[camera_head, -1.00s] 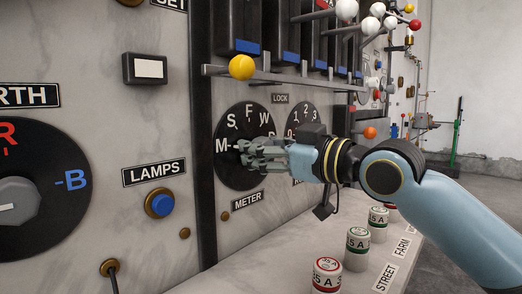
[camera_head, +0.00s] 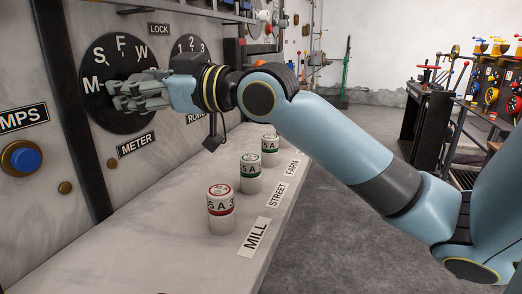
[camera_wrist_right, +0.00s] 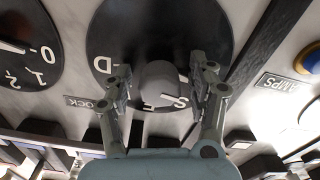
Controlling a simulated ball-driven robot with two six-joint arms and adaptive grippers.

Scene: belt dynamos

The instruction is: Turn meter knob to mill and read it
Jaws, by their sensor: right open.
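The meter dial (camera_head: 104,57) is a black disc on the marble panel above the METER label (camera_head: 136,145). Its letters M, S, F and W show in the head view. My right gripper (camera_head: 118,97) is at the dial, its fingers covering the middle, so the knob is hidden there. In the right wrist view the grey knob (camera_wrist_right: 157,82) sits between the two fingers of my open right gripper (camera_wrist_right: 160,75). My left gripper is out of view.
A second dial (camera_head: 190,45) with numbers is right of the meter dial. Several white fuses stand on the ledge, the nearest, red-banded one (camera_head: 221,208) by the MILL label (camera_head: 254,237). A blue button (camera_head: 21,158) is at the left. Grey floor (camera_head: 360,230) lies open at right.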

